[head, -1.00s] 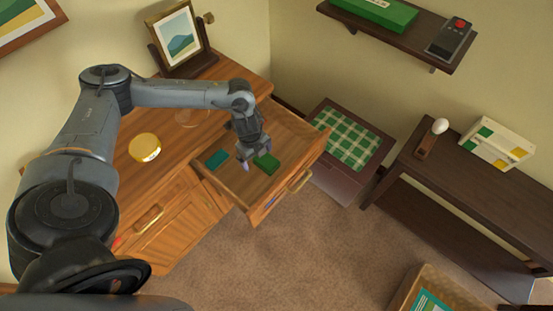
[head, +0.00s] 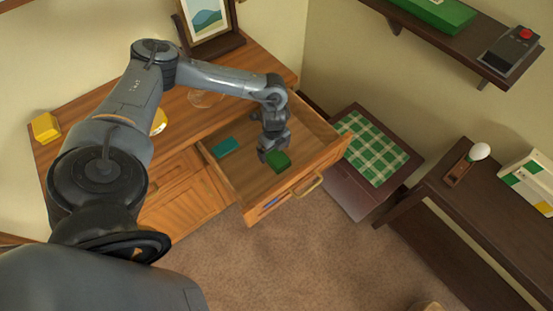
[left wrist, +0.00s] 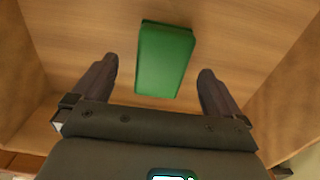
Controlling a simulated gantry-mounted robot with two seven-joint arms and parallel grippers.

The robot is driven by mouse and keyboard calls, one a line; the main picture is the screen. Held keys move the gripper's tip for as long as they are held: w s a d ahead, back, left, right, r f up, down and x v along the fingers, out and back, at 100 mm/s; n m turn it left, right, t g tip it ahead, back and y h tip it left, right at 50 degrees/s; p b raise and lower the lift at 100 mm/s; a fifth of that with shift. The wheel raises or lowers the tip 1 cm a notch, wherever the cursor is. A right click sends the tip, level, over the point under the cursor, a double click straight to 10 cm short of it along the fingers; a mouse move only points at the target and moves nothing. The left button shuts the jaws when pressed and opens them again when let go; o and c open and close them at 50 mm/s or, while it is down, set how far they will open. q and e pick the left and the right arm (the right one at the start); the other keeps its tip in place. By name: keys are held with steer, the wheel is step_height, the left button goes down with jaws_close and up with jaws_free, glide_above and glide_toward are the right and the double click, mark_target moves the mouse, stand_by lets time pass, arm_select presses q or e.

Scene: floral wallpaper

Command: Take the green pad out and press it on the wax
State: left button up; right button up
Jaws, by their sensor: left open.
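The green pad (head: 278,161) lies in the open desk drawer (head: 240,183), toward its front right. In the left wrist view the green pad (left wrist: 165,60) lies on the drawer floor, ahead of and between my spread fingers. My left gripper (head: 268,154) is inside the drawer area right beside the pad, open and empty. The left wrist view shows its two fingers (left wrist: 156,82) apart. The yellow wax (head: 158,121) is on the desk top, mostly hidden behind my left arm. My right gripper is not in view.
A teal pad (head: 227,147) lies in the drawer, left of the green one. A yellow block (head: 45,127) and a picture frame (head: 205,22) stand on the desk. The drawer walls surround my gripper. A low cabinet with a checked cloth (head: 375,150) stands right of the drawer.

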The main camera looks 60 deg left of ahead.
mark_target(276, 155)
arm_select(q)
steer(key=f, duration=0.1)
steer(key=f+b, duration=0.1)
steer(key=f, duration=0.1)
steer(key=shift+w+d+f+b, duration=0.2)
steer(key=shift+d+f+b, duration=0.05)
steer(key=shift+f+b, duration=0.1)
steer(key=shift+f, duration=0.45)
steer(key=c, duration=1.1)
step_height(276, 155, up, 10)
steer(key=p, duration=0.3)
steer(key=shift+p, duration=0.35)
